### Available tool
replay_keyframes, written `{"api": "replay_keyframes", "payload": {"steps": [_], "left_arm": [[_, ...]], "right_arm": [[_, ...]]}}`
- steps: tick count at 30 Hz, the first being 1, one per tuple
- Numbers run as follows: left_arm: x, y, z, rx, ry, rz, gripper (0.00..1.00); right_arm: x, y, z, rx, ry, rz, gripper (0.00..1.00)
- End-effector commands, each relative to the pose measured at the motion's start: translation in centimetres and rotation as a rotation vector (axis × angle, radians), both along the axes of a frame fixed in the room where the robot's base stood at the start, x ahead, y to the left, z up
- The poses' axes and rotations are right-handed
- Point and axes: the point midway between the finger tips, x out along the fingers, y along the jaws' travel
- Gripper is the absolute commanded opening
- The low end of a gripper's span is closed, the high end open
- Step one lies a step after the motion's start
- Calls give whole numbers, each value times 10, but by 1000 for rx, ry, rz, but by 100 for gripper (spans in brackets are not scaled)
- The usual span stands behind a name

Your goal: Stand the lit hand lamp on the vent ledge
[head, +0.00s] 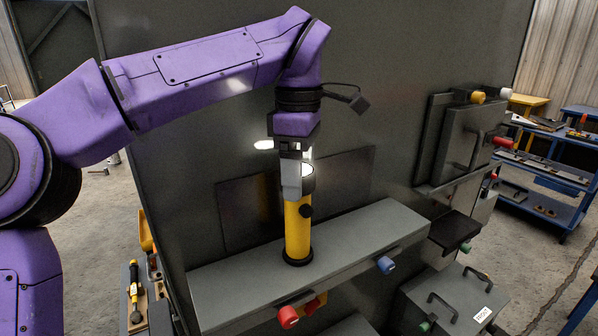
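The hand lamp (298,233) is a yellow cylinder with a black foot, a black knob on its side and a bright, lit top. It is upright over the grey vent ledge (372,228), and its foot appears to rest on the ledge top. My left gripper (293,184) comes down from above at the lamp's head. One grey finger overlaps the lamp's upper body; the other finger is mostly hidden, so I cannot tell whether they grip. My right gripper is not in view.
A dark vent panel (248,212) is on the wall behind the ledge. Red (288,317) and blue (385,265) knobs stick out from the ledge front. At right are an enclosure door (468,140) and a lower grey box (455,300) with handles. The ledge's right part is clear.

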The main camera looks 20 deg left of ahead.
Motion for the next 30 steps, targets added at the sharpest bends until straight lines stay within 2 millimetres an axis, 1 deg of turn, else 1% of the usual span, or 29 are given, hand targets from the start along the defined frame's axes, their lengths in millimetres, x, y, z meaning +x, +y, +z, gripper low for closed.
{"api": "replay_keyframes", "payload": {"steps": [8, 11, 14, 18, 22, 24, 26, 30], "left_arm": [[0, 0, 1, 0, -1, 0, 88], [0, 0, 6, 0, -1, 1, 88], [0, 0, 24, 0, -3, 3, 88], [0, -1, 63, 0, -3, 4, 88], [0, 0, 97, 0, -2, 3, 88], [0, 0, 109, 1, -2, 2, 88], [0, 0, 116, 1, -1, 2, 88], [0, 0, 123, 1, -1, 1, 88]], "right_arm": [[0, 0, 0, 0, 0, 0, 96], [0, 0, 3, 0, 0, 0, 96], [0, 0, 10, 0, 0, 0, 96], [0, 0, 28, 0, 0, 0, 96], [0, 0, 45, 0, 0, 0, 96], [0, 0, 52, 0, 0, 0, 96], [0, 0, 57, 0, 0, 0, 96], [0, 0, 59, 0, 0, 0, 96]]}}
